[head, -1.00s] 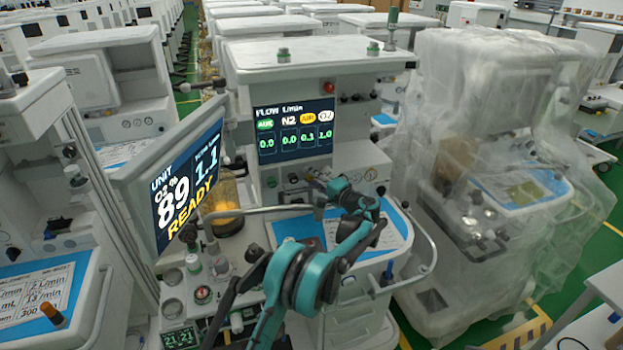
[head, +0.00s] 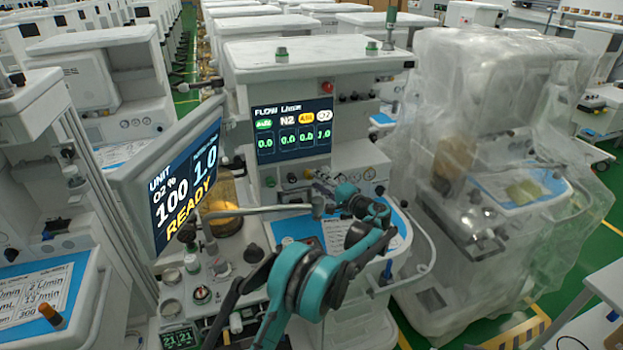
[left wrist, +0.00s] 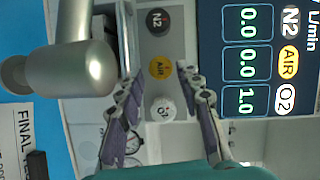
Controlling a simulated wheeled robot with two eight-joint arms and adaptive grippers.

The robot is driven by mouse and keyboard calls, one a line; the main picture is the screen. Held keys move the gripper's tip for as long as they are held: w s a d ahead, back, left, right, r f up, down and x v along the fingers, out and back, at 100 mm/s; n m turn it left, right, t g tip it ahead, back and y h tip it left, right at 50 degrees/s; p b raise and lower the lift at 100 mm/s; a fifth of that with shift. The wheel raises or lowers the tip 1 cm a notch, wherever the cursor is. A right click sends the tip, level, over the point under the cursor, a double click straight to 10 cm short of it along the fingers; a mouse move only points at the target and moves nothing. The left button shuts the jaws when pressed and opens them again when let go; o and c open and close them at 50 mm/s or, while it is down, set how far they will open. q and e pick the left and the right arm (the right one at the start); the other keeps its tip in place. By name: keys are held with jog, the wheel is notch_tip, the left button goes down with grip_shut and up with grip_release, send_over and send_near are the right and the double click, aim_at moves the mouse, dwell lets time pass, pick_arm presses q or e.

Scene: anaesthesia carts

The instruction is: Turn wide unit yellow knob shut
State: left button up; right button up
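The yellow AIR knob (left wrist: 159,67) faces the left wrist camera, between the dark N2 knob (left wrist: 158,21) and the white O2 knob (left wrist: 163,108). My left gripper (left wrist: 160,76) is open, its two fingertips on either side of the yellow knob with a visible gap. In the head view my left gripper (head: 316,179) is at the front panel of the wide unit (head: 299,57), below its flow screen (head: 291,130). There it hides the yellow knob. The flow screen reads 0.0 for AIR and 1.0 for O2. My right gripper is not in view.
A tilted side monitor (head: 180,185) reads O2 100, 1.0 and READY. A grey metal bar (head: 262,210) crosses in front of the panel, and its thick end (left wrist: 75,70) is close to my left gripper. A plastic-covered cart (head: 490,180) stands at the right.

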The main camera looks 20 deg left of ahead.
pick_arm(q)
jog(key=v, duration=0.8)
